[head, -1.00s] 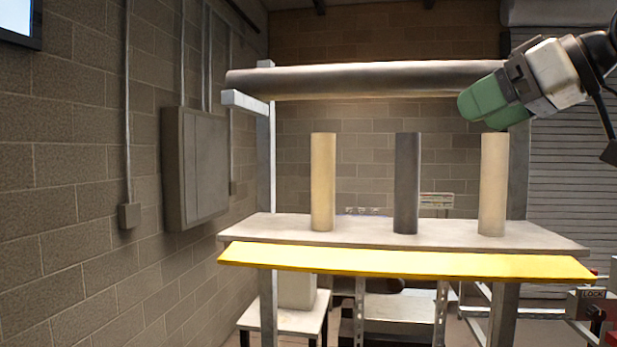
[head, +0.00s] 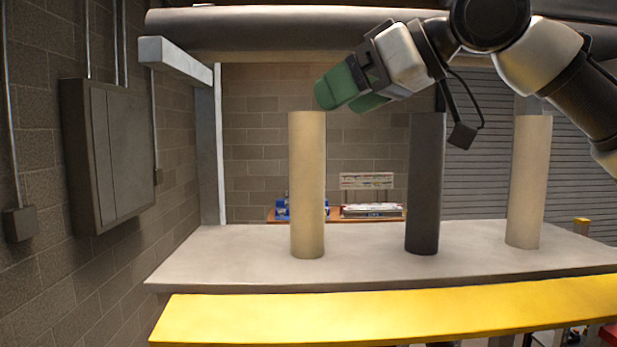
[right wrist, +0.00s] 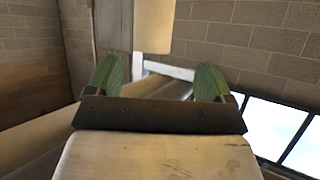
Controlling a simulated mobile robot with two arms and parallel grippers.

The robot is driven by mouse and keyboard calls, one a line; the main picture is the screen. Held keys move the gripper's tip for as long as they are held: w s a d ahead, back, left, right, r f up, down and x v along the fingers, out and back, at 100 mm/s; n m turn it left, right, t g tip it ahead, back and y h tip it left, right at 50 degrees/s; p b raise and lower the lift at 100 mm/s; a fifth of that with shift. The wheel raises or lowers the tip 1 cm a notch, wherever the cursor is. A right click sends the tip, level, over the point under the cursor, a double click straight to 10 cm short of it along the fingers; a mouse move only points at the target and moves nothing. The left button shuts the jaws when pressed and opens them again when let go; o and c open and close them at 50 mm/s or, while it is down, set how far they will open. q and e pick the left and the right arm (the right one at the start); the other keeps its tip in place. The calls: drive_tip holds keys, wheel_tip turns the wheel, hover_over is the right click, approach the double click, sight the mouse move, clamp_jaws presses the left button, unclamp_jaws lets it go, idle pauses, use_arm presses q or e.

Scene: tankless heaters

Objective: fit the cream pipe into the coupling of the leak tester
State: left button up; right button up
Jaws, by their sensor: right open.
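The cream pipe (head: 307,190) stands upright at the left of the three pipes on the grey shelf. My right gripper (head: 345,95) has green fingers and is near the top of this pipe, slightly to its right in the head view. In the right wrist view, the open fingers (right wrist: 160,75) are apart, and a cream upright shape (right wrist: 153,25), likely the pipe, shows beyond the gap between them. Nothing is seen gripped. My left gripper is not in view. I cannot make out the leak tester or its coupling.
A dark grey pipe (head: 425,190) and a beige pipe (head: 528,185) stand to the right on the shelf (head: 220,255), which has a yellow front edge (head: 380,318). A thick dark horizontal pipe (head: 260,27) runs above. A wall cabinet (head: 110,150) is at left.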

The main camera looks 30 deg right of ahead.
sight(307, 118)
drive_tip(key=x, duration=0.2)
drive_tip(key=p+x, duration=0.1)
drive_tip(key=x, duration=0.1)
drive_tip(key=d+p+x, duration=0.1)
drive_tip(key=x, duration=0.1)
drive_tip(key=shift+w+a+r, duration=0.1)
drive_tip(key=shift+w+r, duration=0.1)
drive_tip(key=shift+w, duration=0.4)
drive_tip(key=shift+w+a+f+p, duration=0.15)
drive_tip(key=shift+w+f+p, duration=0.05)
drive_tip(key=shift+w+p, duration=0.1)
drive_tip(key=shift+f, duration=0.1)
drive_tip(key=shift+c, duration=0.7)
drive_tip(key=c, duration=0.7)
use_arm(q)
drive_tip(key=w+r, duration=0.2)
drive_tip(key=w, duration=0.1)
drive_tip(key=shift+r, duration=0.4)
use_arm(e)
drive_tip(key=c, duration=0.5)
